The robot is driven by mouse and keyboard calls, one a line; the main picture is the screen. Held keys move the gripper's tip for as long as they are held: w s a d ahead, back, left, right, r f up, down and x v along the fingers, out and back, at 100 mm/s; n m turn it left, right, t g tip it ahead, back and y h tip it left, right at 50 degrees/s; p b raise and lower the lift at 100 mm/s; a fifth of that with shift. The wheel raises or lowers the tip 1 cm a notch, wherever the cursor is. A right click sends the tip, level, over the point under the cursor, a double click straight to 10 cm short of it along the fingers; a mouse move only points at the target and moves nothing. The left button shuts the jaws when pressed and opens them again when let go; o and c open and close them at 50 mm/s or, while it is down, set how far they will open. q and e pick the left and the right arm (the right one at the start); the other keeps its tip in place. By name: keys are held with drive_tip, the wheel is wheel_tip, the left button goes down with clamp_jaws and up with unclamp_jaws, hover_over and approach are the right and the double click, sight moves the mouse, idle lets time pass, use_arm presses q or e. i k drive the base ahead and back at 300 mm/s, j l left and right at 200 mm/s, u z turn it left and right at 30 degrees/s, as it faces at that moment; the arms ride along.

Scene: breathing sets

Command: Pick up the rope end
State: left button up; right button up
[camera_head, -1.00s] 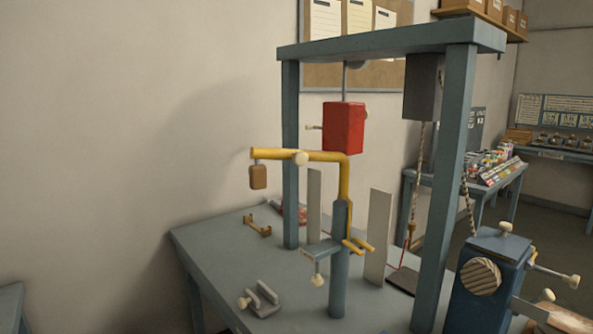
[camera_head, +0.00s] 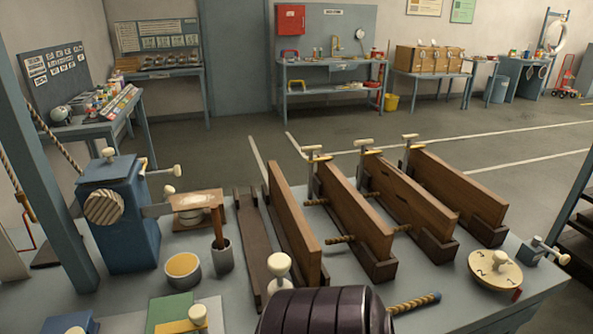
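The rest of that rope is hidden. Short rope pieces (camera_head: 340,240) also show between upright wooden boards (camera_head: 352,215) on the bench. A striped rope (camera_head: 52,138) hangs beside the blue-grey post at the left. Neither gripper is in view.
The grey bench (camera_head: 437,318) carries a blue block with knobs (camera_head: 125,225), a yellow-topped cup (camera_head: 183,270), a grey cup (camera_head: 223,258) and a round numbered disc (camera_head: 495,270). Some bare bench lies right of the rope end. Open floor lies behind.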

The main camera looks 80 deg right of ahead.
sight(436, 295)
drive_tip(key=k+z, duration=0.15)
drive_tip(key=z, duration=3.85)
